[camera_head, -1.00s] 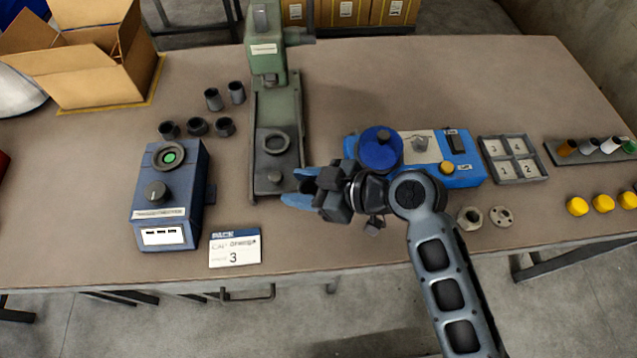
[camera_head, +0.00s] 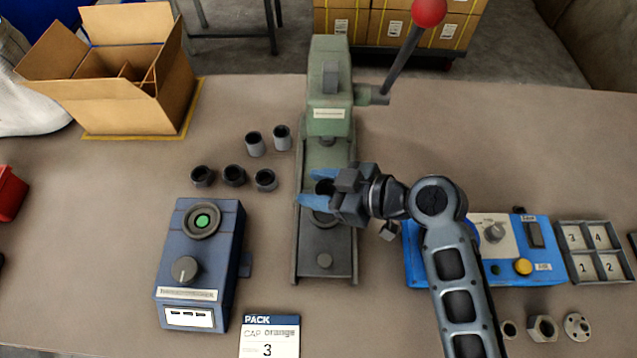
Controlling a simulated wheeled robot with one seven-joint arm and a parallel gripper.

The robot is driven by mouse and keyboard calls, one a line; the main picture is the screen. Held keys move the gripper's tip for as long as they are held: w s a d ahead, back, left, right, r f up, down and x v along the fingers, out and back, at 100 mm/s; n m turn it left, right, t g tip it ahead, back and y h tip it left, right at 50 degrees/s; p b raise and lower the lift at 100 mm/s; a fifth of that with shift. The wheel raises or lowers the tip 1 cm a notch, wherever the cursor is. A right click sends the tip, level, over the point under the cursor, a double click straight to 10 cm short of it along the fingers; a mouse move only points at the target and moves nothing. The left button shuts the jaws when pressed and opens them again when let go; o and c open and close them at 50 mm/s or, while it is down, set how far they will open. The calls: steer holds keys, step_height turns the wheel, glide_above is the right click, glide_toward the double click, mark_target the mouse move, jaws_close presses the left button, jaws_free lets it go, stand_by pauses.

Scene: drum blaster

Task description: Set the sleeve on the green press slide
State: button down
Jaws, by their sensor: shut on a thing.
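The green press (camera_head: 331,100) stands at the middle of the table. Its grey slide (camera_head: 325,266) runs toward me, with a round seat (camera_head: 324,218) on it, partly hidden by my gripper. My gripper (camera_head: 318,189) has blue fingertips and comes in from the right, over the slide. It is shut on a small dark sleeve (camera_head: 324,187), which looks upright at the far side of the seat. I cannot tell whether the sleeve touches the slide. Several other dark sleeves (camera_head: 234,175) stand on the table left of the press.
A blue box with a green button (camera_head: 187,260) stands at the left front, with a pack card (camera_head: 270,337) beside it. The press lever with a red knob (camera_head: 430,10) leans right. A blue tester (camera_head: 510,262) and numbered tray (camera_head: 594,252) are at the right. An open carton (camera_head: 120,70) is back left.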

steer(key=shift+f+b, duration=1.3)
steer(key=shift+f, duration=0.85)
steer(key=shift+f+b, duration=0.55)
steer(key=shift+b, duration=0.3)
steer(key=c, duration=0.8)
jaws_free()
steer(key=shift+p+v, duration=1.8)
steer(key=shift+v, duration=3.75)
steer(key=shift+s+f, duration=0.1)
